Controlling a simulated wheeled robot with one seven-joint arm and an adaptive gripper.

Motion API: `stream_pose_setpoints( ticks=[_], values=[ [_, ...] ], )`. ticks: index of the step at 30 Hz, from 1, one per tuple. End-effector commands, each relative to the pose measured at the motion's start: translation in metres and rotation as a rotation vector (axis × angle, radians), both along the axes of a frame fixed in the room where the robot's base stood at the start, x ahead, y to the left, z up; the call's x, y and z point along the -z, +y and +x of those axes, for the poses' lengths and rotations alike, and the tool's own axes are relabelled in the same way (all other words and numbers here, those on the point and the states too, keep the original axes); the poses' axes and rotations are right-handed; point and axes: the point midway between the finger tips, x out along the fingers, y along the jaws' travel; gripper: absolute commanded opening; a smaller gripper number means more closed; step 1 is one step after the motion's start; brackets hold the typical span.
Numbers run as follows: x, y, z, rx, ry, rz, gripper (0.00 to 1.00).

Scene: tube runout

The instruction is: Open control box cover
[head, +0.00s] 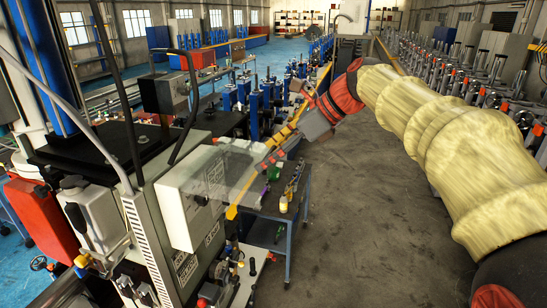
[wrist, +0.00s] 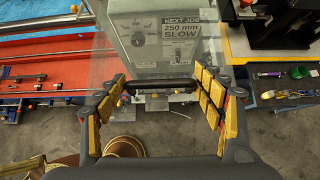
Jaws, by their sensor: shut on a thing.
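The pale control box (head: 190,205) stands at the left centre in the head view. Its face (wrist: 165,35) shows a knob and a "NEXT JOB 250 mm SLOW" label in the wrist view. A clear cover (head: 228,165) stands out from the box's upper front towards the right, apart from the face. My gripper (head: 268,160) is at the cover's outer edge. In the wrist view its yellow-padded fingers (wrist: 160,98) are on either side of a dark bar handle (wrist: 160,86), shut on it across its length. The exact finger contact is hard to see.
A small blue-grey cart (head: 270,232) with bottles and tools stands right below the cover. Rows of machine parts (head: 470,85) stand at the far right. The concrete floor (head: 370,230) between is clear. A red rail bench (wrist: 40,82) lies left in the wrist view.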

Motion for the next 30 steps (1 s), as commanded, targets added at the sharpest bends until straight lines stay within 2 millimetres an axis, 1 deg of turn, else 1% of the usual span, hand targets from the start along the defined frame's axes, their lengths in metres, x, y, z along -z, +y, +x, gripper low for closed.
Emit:
stream_pose_setpoints(
  ticks=[1, 9, 10, 12, 13, 23, 26, 30],
  values=[
    [0.003, 0.002, -0.001, -0.003, 0.009, 0.001, 0.23],
    [0.003, 0.002, -0.001, -0.003, 0.010, 0.001, 0.23],
    [0.003, 0.002, -0.001, -0.004, 0.011, 0.002, 0.70],
    [0.003, 0.002, -0.001, -0.003, 0.010, 0.001, 0.74],
    [0.003, 0.001, -0.001, -0.003, 0.010, 0.001, 0.75],
    [0.000, -0.001, -0.001, -0.001, 0.004, 0.000, 0.75],
    [-0.006, -0.006, -0.002, 0.000, 0.003, 0.001, 0.75],
    [-0.022, -0.022, -0.007, 0.001, 0.001, 0.000, 0.75]
  ],
)
